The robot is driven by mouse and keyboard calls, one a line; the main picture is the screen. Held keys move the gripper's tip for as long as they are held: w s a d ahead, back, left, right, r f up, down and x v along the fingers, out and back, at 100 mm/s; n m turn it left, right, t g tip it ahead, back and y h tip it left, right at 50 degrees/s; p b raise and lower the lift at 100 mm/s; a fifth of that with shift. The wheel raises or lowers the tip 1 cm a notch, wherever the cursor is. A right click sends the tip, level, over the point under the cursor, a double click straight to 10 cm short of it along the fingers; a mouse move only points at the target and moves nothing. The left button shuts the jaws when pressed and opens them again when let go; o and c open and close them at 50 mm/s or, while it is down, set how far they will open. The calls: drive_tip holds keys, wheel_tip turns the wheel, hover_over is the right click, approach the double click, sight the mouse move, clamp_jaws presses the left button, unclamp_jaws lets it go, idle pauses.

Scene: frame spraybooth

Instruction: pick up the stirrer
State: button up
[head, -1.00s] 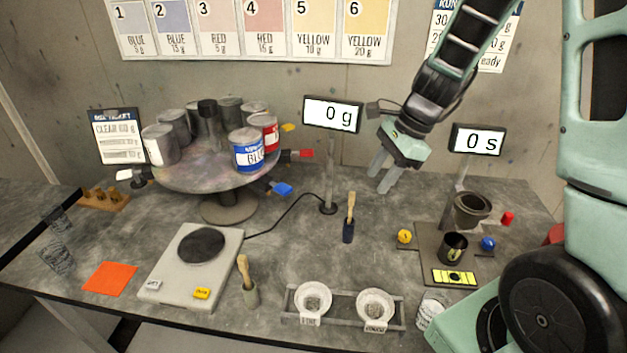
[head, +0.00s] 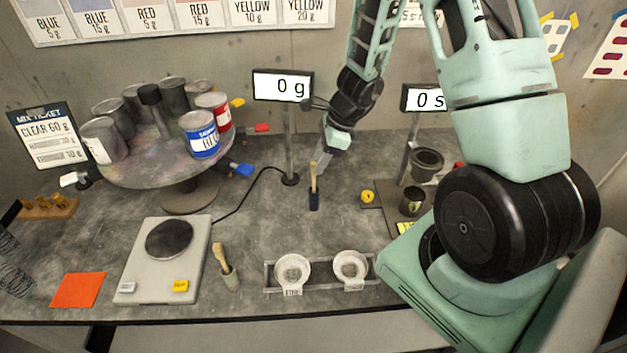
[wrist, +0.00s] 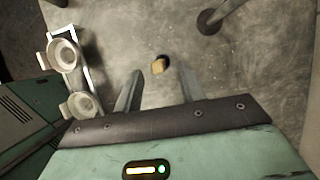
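Two wooden-handled tools stand on the bench, and I cannot tell for certain which one is the stirrer. One is upright with a dark blue lower part (head: 314,196), near the middle. The other leans, with a grey-green lower part (head: 229,278), right of the scale. My gripper (head: 325,160) is just above and behind the blue-based one. In the wrist view my gripper (wrist: 156,78) is open and empty. A wooden handle end (wrist: 158,66) shows between and beyond its fingertips, seen from above, with no visible contact.
A rack with two white cups (head: 321,273) is at the front. The scale (head: 137,279) is left, and a turntable (head: 168,165) with several cans stands behind it. A display post (head: 290,145) rises close to my gripper. A dark cup (head: 412,201) stands to the right.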

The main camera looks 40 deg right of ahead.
sight(314, 186)
drive_tip(key=shift+x, duration=3)
drive_tip(key=shift+a+r, duration=0.1)
drive_tip(key=shift+c, duration=0.3)
clamp_jaws()
